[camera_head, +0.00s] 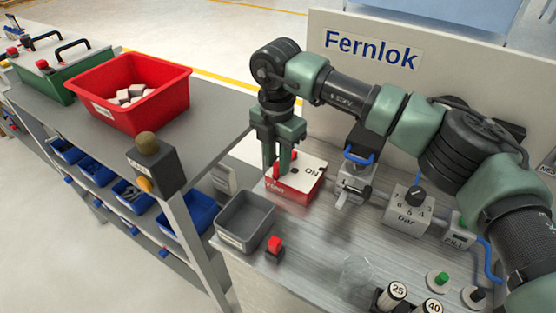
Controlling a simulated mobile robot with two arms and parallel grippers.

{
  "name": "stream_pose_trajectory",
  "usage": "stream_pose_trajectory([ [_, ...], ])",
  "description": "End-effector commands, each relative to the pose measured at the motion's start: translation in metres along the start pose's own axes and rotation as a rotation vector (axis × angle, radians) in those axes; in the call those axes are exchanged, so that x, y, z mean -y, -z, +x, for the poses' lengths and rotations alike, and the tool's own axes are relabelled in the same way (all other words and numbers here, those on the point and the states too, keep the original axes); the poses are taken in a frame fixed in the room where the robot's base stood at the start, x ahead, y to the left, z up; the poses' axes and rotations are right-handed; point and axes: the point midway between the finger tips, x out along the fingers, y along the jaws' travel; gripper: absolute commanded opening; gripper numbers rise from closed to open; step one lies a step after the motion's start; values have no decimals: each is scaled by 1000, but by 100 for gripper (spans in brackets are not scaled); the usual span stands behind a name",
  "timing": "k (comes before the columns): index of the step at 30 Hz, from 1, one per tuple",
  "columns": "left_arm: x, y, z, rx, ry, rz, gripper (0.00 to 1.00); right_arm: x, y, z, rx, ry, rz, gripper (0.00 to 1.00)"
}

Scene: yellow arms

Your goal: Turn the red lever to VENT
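A red and white valve box (312,170) stands on the metal bench, with ON on its top and VENT on its front left side. Small parts of the red lever (294,155) show beside the fingers; the rest is hidden. My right gripper (277,165) points down from a green and dark grey arm over the VENT side of the box. Its fingers are at the lever, but I cannot tell whether they are closed on it. My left gripper is not in view.
A grey bin (245,222) and a red-topped block (274,247) stand in front of the box. A blue-handled valve (355,180), a bar dial (408,212) and a FILL unit (458,232) stand to the right. The Fernlok panel (440,85) rises behind.

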Motion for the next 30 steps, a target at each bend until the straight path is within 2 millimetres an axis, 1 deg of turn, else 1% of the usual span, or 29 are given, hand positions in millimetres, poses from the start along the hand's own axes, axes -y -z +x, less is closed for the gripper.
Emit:
stream_pose_trajectory([
  [10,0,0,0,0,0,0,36,0,0,0,-1,2,-1,42],
  [13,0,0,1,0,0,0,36,0,0,-5,0,2,-1,42],
  [17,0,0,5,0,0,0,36,0,0,-24,1,-1,-2,42],
  [21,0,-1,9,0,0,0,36,-1,0,-49,2,-1,-1,42],
  [24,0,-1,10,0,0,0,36,-1,-1,-64,2,-1,0,42],
  [27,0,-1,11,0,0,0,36,0,0,-73,0,1,0,42],
  [30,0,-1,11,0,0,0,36,0,0,-77,0,1,-1,42],
])
